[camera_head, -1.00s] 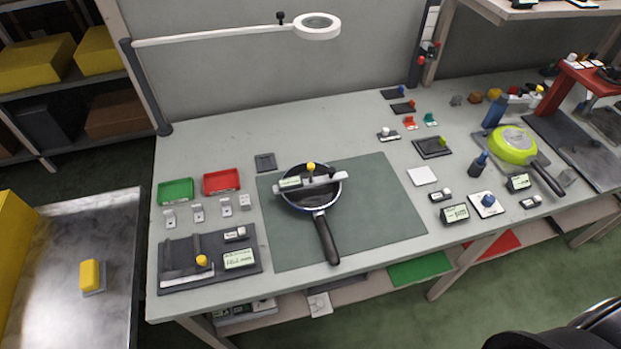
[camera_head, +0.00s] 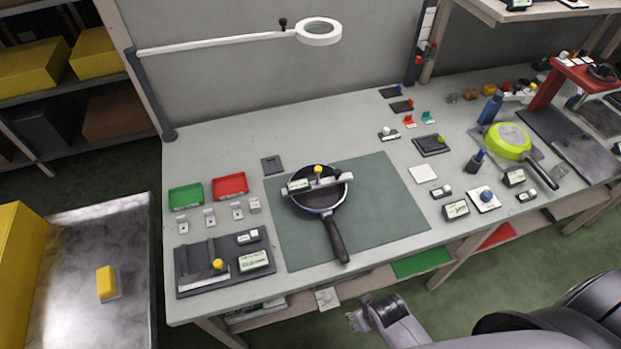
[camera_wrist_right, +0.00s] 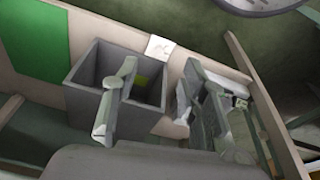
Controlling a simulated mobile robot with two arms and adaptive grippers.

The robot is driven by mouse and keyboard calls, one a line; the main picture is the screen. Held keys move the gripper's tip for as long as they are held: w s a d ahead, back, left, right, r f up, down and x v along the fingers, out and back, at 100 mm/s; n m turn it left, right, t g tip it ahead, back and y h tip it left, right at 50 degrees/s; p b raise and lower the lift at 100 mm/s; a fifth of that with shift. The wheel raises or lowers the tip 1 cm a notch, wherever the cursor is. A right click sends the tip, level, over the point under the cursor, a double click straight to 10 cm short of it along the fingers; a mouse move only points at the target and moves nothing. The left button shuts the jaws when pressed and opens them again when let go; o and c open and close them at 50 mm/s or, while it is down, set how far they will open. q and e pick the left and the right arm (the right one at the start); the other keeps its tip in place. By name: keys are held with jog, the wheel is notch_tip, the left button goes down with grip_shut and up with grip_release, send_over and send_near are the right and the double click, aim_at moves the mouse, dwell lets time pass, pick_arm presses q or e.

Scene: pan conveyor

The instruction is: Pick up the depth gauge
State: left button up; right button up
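The depth gauge (camera_head: 335,181) looks like a light grey bar with a small display and a yellow knob. It lies across the rim of a dark pan (camera_head: 322,198) on the green mat of the workbench. My right gripper (camera_head: 357,314) is low in front of the bench edge, well away from the gauge. In the right wrist view its two fingers (camera_wrist_right: 160,103) are spread apart with nothing between them. The gauge does not show in the right wrist view. My left gripper is not in view.
The green mat (camera_head: 390,215) is clear right of the pan. Left of it are a green tray (camera_head: 186,196), a red tray (camera_head: 230,186) and a dark fixture (camera_head: 200,284). A lamp (camera_head: 318,32) hangs behind. A grey bin (camera_wrist_right: 85,90) sits below my right gripper.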

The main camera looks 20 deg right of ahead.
jog(key=w+a+r+n+t+y+p, duration=0.1)
jog(key=w+a+r, duration=0.2)
jog(key=r, duration=0.6)
jog(key=w+a+r+t+y+p, duration=0.1)
jog(key=w+a+r+t, duration=0.15)
jog(key=r, duration=0.65)
jog(key=w+a+r+n+t+y, duration=0.1)
jog(key=w+a+r+t+y, duration=0.35)
jog(key=w+a+r, duration=0.45)
jog(key=m+t+h, duration=0.6)
jog(key=m+h, duration=0.2)
jog(key=h, duration=0.5)
send_near(318, 173)
jog(key=b+x, duration=0.3)
jog(key=x, duration=0.2)
jog(key=b+x, duration=0.3)
jog(key=x, duration=0.2)
jog(key=shift+f, duration=0.25)
jog(key=shift+w+d, duration=0.2)
jog(key=shift+w, duration=0.35)
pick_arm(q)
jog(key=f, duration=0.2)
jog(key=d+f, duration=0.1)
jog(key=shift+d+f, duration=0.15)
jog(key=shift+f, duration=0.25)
pick_arm(e)
jog(key=shift+r, duration=0.1)
